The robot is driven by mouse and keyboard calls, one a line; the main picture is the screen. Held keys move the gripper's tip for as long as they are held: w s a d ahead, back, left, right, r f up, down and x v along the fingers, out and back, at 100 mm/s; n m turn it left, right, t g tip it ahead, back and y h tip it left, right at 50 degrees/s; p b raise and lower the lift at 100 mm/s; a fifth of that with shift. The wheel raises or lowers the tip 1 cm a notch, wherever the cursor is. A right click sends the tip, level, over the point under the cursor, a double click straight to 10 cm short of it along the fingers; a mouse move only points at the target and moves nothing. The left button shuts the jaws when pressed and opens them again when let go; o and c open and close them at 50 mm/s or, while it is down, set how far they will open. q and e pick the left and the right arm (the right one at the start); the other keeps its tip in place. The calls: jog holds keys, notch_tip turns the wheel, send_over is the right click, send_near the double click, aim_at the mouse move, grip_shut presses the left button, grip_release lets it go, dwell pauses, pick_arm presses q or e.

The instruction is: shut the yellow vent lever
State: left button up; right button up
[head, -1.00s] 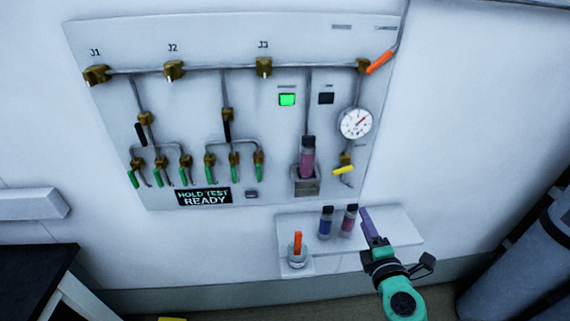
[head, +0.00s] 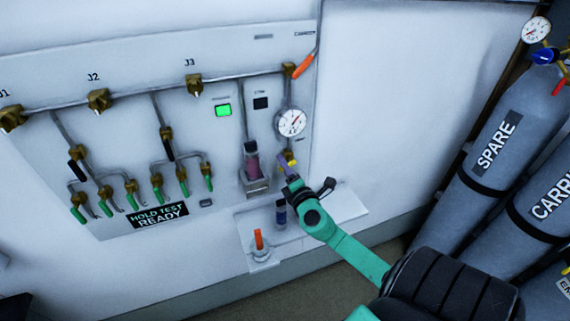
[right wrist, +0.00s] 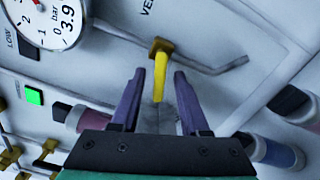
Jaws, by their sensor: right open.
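The yellow vent lever (head: 293,163) sits on a small brass valve below the round gauge on the wall panel. My right gripper (head: 284,164) is at it and covers part of it in the head view. In the right wrist view the yellow lever (right wrist: 160,78) points toward me between the two purple fingers of my right gripper (right wrist: 160,88). The fingers are open, with a gap showing on each side of the lever. My left gripper is not in view.
The gauge (head: 291,122) reads about 3.9 bar in the wrist view. A pink vial (head: 252,164) in a holder is left of the lever. Below, a shelf (head: 340,203) carries a blue vial (head: 281,214). Gas cylinders (head: 495,145) stand at right.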

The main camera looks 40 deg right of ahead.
jog(key=shift+a, duration=0.1)
grip_shut()
jog(key=shift+a+m+b, duration=0.1)
jog(key=shift+m+b, duration=0.8)
jog(key=shift+b, duration=0.1)
jog(key=shift+r+m, duration=0.2)
jog(key=shift+m, duration=0.4)
jog(key=shift+r+m, duration=0.3)
jog(key=shift+m, duration=0.2)
grip_release()
